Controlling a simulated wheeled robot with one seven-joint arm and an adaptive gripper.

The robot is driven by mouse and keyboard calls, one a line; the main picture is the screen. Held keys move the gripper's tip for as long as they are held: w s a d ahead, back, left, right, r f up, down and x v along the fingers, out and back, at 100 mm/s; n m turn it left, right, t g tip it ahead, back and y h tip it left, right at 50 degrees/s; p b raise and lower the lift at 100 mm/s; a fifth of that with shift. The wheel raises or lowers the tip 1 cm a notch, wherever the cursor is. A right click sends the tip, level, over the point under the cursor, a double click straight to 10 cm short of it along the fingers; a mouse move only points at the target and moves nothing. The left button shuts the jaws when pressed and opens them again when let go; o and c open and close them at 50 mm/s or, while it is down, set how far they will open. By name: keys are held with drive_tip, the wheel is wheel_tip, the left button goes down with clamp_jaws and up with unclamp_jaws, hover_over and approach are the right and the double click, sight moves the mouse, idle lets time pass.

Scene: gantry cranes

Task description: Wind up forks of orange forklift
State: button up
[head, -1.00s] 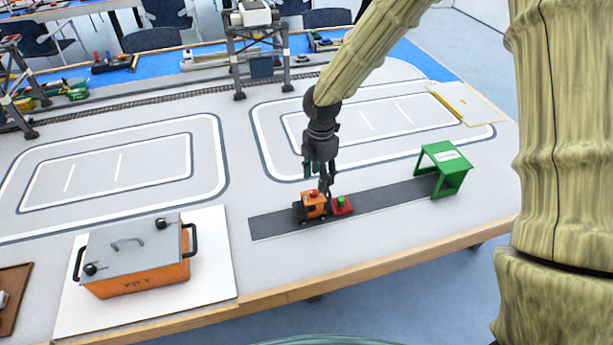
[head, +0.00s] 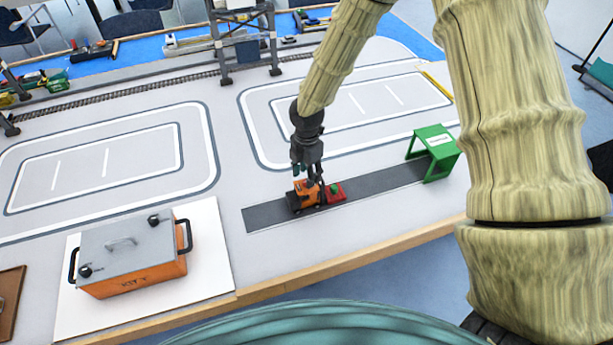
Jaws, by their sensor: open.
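The orange forklift (head: 302,196) stands on the dark grey strip (head: 270,216) in the middle of the table. A small red block with a green top (head: 335,191) is close at its right side. My gripper (head: 315,180) reaches down from above to the right part of the forklift. It is open, with its fingertips at the forklift's upper right side. Whether the fingers touch the forklift cannot be told. The forks and any winding knob are too small or hidden behind the fingers to make out.
A green gate-like stand (head: 434,143) spans the strip's right end. An orange box with a grey lid (head: 128,267) sits on a white board at the left front. A gantry crane (head: 244,48) stands at the back. White-lined track areas lie clear on the table.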

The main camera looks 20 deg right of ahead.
drive_tip(key=shift+f+p, duration=0.3)
drive_tip(key=shift+f, duration=1.15)
clamp_jaws()
